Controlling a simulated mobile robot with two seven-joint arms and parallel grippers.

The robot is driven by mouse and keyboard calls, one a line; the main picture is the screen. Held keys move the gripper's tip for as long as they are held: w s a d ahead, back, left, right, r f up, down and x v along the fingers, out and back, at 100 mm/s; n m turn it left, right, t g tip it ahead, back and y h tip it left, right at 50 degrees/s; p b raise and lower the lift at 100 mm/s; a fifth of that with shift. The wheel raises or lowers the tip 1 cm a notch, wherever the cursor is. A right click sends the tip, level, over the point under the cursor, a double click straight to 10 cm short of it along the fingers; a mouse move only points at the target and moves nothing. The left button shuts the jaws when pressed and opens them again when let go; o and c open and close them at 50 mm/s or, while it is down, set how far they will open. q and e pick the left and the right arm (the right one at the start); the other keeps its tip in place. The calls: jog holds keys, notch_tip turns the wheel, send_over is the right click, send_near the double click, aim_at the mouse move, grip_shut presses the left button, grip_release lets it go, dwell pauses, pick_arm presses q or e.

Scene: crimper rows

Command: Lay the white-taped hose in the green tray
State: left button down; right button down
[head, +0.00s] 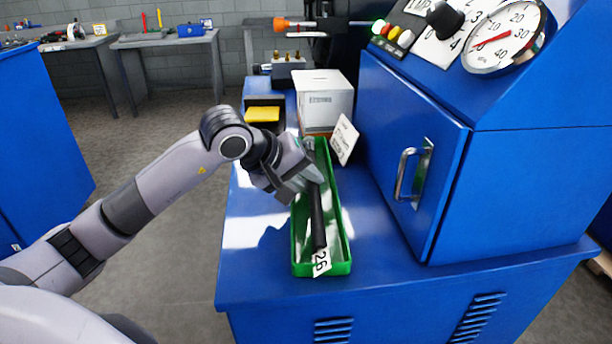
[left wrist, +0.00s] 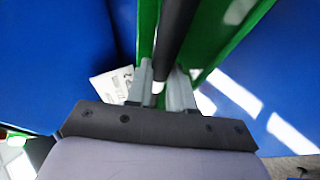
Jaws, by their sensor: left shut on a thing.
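The black hose (head: 318,220) is in my left gripper (head: 313,180), which is shut around it. The hose runs lengthwise over the long green tray (head: 345,262). In the left wrist view the hose (left wrist: 176,28) passes between the two fingers of my left gripper (left wrist: 168,85), with a patch of white showing there. A white tag marked 26 (head: 321,262) is at the near end, by the tray's front wall. The tray also shows in the left wrist view (left wrist: 212,40). I cannot tell whether the hose touches the tray floor. My right gripper is out of view.
The tray lies on a blue bench (head: 255,270). A blue cabinet with a handle (head: 413,170) stands close on its right. A white box (head: 323,98), a leaning white card (head: 343,139) and a yellow-topped block (head: 262,114) are behind. The bench left of the tray is bare.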

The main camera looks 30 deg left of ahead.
pick_arm(q)
jog(key=shift+f+b, duration=0.3)
jog(key=shift+b, duration=0.1)
jog(key=c, duration=0.9)
grip_release()
jog(key=shift+s+f, duration=0.1)
jog(key=shift+f, duration=0.2)
jog(key=shift+r+p, duration=0.75)
jog(key=shift+r, duration=0.45)
jog(key=shift+r+p, duration=1)
jog(key=shift+r, duration=1.1)
